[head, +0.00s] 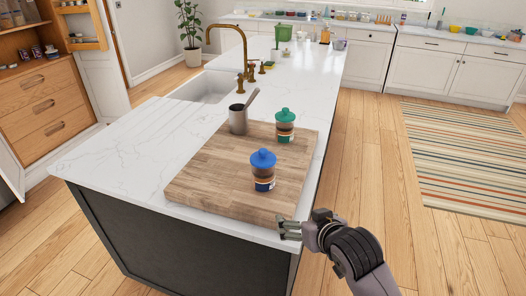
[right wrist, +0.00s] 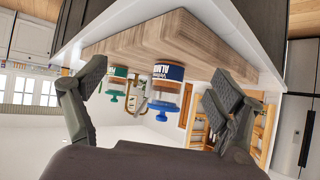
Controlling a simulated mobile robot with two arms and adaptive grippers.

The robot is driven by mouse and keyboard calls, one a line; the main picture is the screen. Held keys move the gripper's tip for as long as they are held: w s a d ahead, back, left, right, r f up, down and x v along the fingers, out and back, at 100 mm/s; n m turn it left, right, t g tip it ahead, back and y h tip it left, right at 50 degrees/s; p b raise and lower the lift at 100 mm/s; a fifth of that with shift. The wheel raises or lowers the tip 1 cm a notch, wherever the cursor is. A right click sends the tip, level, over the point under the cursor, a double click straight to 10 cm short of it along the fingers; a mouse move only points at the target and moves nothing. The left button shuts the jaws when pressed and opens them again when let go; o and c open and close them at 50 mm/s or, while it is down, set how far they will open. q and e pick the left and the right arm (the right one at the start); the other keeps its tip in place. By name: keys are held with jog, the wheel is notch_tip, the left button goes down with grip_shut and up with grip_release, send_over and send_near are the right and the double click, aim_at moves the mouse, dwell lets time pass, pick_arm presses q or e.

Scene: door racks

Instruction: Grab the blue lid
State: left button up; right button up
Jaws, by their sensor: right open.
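The blue lid (head: 263,158) with a knob sits on a jar (head: 264,180) with a blue label, near the front of the wooden board. It also shows, upside down, in the right wrist view (right wrist: 163,108), between the two fingers but farther off. A green lid (head: 285,114) tops a similar jar (head: 285,132) behind it, also seen in the right wrist view (right wrist: 115,96). My right gripper (head: 290,229) is open and empty at the island's front right corner, apart from the jar. My left gripper is not in view.
The wooden board (head: 205,170) lies on the white marble island (head: 120,150). A metal cup (head: 238,120) with a utensil stands at the board's back left. A brass faucet (head: 240,50) and sink are farther back. Floor right of the island is clear.

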jog(key=n+t+y, duration=0.1)
jog(key=t, duration=0.1)
send_near(265, 155)
jog(key=d+f+v, duration=0.1)
jog(key=v, duration=0.5)
jog(key=p+x, duration=0.1)
jog(key=x, duration=0.3)
jog(key=p+x, duration=0.1)
jog(key=x, duration=0.3)
jog(key=p+x, duration=0.1)
jog(key=x, duration=0.3)
jog(key=shift+w+a+r, duration=0.1)
jog(key=shift+a+r, duration=0.2)
jog(key=shift+r, duration=0.05)
jog(key=shift+w+a+f+p, duration=0.1)
jog(key=shift+w+a+p, duration=0.2)
jog(key=shift+w+p, duration=0.25)
jog(key=p+x, duration=0.1)
jog(key=x, duration=0.2)
jog(key=shift+a, duration=0.2)
jog(key=shift+w+a+f, duration=0.15)
jog(key=shift+w+f, duration=0.15)
jog(key=shift+w, duration=0.1)
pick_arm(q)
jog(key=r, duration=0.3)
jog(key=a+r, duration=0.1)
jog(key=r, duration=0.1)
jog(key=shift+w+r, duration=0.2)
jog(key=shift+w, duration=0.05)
